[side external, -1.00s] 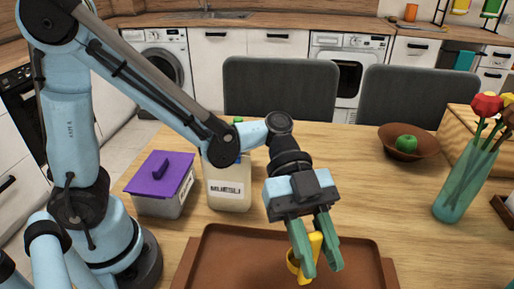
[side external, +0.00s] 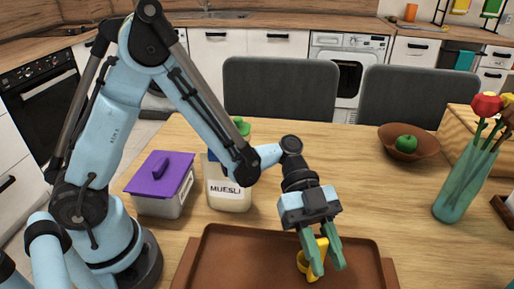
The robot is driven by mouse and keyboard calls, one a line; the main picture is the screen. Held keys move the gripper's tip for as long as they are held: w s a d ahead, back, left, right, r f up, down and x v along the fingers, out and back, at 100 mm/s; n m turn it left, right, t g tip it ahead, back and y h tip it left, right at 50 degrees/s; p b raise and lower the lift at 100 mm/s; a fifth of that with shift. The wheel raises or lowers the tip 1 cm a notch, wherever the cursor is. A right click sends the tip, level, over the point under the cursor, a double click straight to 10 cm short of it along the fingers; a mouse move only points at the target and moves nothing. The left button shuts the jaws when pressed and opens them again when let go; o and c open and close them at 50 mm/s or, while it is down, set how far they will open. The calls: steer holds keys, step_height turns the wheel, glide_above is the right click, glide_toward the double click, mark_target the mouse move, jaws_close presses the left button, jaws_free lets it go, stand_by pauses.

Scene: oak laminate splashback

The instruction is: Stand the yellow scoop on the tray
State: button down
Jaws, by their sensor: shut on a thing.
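The yellow scoop (side external: 304,262) is between the green fingers of my gripper (side external: 325,269), over the brown tray (side external: 230,262). My gripper points down and is shut on the scoop. The scoop's rounded part faces left, and its narrow part rises between the fingers. Part of it is hidden by the near finger. I cannot tell whether the scoop touches the tray. The rest of the tray that shows is bare.
A muesli container (side external: 229,190) and a purple-lidded box (side external: 162,180) stand behind the tray at left. A brown bowl (side external: 408,151) with a green apple and a vase of flowers (side external: 458,190) stand at right. Grey chairs line the far table edge.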

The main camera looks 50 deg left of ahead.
steer(key=shift+f, duration=0.1)
steer(key=c, duration=0.9)
jaws_free()
steer(key=shift+w+a+r, duration=0.15)
steer(key=shift+a+r, duration=0.1)
steer(key=v, duration=1.1)
steer(key=shift+a, duration=0.15)
